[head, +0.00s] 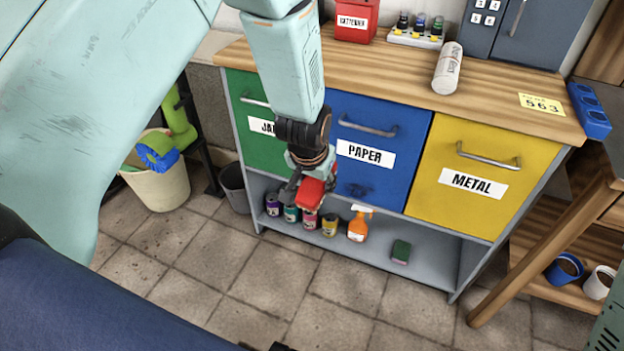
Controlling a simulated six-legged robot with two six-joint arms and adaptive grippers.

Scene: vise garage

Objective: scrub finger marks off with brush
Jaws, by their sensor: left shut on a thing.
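My left gripper (308,182) hangs in front of the cabinet, at the lower edge between the green and blue drawers. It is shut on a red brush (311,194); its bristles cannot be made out. A dark smudged patch, which looks like the finger marks (357,189), shows on the lower left of the blue PAPER drawer (395,176), just right of the gripper. The brush appears apart from this patch, but its depth from the drawer is hard to tell. My right gripper is not in view.
The low shelf (425,268) holds several paint jars, an orange spray bottle (358,224) and a green sponge (401,251). A spray can (447,68) lies on the wooden top. A beige bucket (160,186) stands left, a wooden bench (545,245) right. The tiled floor in front is clear.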

